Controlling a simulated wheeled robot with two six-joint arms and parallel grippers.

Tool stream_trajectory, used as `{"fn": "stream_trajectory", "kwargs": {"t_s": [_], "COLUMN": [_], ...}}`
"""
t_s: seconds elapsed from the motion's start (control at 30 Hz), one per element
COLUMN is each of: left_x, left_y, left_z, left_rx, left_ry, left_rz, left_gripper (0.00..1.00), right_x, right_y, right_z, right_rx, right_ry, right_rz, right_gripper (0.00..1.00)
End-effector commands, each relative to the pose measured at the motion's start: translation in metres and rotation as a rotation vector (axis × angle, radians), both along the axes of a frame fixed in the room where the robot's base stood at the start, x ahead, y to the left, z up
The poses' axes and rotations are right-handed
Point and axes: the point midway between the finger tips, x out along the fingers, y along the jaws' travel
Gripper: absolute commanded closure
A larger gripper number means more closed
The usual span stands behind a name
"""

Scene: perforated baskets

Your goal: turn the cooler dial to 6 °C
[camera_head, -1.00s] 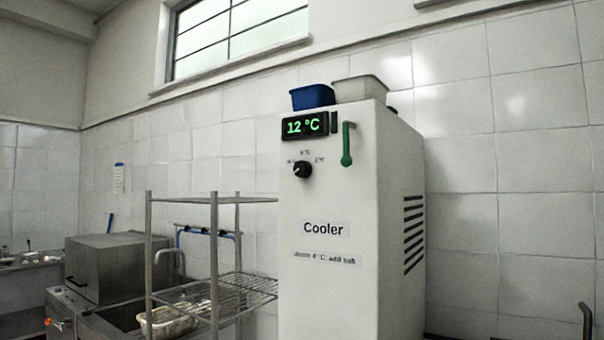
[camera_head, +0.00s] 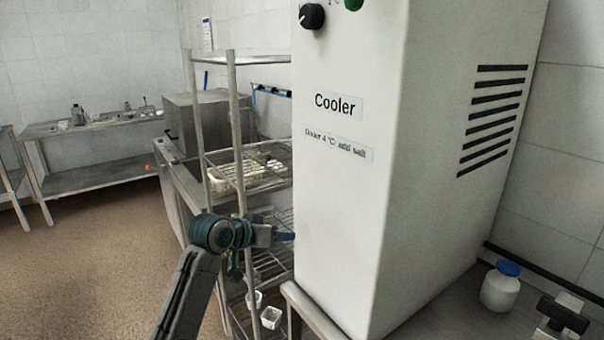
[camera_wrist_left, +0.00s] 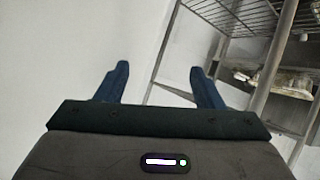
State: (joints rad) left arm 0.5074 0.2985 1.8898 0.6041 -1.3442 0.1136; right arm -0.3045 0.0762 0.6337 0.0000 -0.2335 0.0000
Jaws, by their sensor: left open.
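The white cooler (camera_head: 330,200) stands right of centre in the head view, with its "Cooler" label facing me. Its black dial (camera_head: 312,16) is at the top edge of the view. The display and most dial markings are out of view; a small part of the green piece (camera_head: 354,4) shows beside the dial. My left gripper (camera_head: 285,236) is well below the dial, by the cooler's lower left edge; whether it touches cannot be told. In the left wrist view its two blue fingers (camera_wrist_left: 157,70) are apart with nothing between them. My right gripper is not visible.
A wire shelf rack (camera_head: 238,150) stands left of the cooler, close behind my left gripper. A steel box (camera_head: 200,120) and a far bench (camera_head: 95,130) are further back. A white jar with a blue lid (camera_head: 500,288) stands at right. Open floor (camera_head: 90,250) lies at left.

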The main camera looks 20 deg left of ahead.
Motion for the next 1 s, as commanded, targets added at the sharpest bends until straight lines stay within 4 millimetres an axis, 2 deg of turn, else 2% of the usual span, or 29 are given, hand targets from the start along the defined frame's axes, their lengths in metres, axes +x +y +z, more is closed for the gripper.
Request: {"fn": "stream_trajectory", "kwargs": {"t_s": [0.03, 0.1, 0.17, 0.3, 0.4, 0.5, 0.6, 0.7, 0.83, 1.0], "left_x": [0.002, 0.001, -0.003, -0.020, -0.039, -0.063, -0.085, -0.101, -0.110, -0.098], "left_y": [-0.002, -0.006, -0.009, -0.012, -0.013, -0.013, -0.014, -0.014, -0.015, -0.026], "left_z": [0.052, 0.107, 0.154, 0.261, 0.331, 0.389, 0.431, 0.457, 0.471, 0.475], "left_rx": [-0.005, -0.017, -0.024, -0.042, -0.053, -0.057, -0.059, -0.057, -0.058, -0.061], "left_ry": [-0.061, -0.122, -0.175, -0.302, -0.385, -0.456, -0.508, -0.543, -0.561, -0.562], "left_rz": [-0.026, -0.064, -0.095, -0.167, -0.216, -0.259, -0.294, -0.318, -0.333, -0.339], "left_gripper": [0.39, 0.39, 0.39, 0.39, 0.39, 0.39, 0.39, 0.39, 0.39, 0.39], "right_x": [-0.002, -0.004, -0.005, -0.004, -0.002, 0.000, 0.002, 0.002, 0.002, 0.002], "right_y": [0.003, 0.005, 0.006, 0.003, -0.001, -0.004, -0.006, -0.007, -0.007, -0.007], "right_z": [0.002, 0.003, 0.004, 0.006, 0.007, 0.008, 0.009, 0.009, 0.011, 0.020], "right_rx": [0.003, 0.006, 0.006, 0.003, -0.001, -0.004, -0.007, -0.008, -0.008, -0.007], "right_ry": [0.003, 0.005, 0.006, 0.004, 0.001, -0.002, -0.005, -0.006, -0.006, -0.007], "right_rz": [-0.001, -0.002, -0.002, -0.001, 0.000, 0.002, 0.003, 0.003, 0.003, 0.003], "right_gripper": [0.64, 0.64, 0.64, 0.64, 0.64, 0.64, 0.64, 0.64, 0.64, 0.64]}}
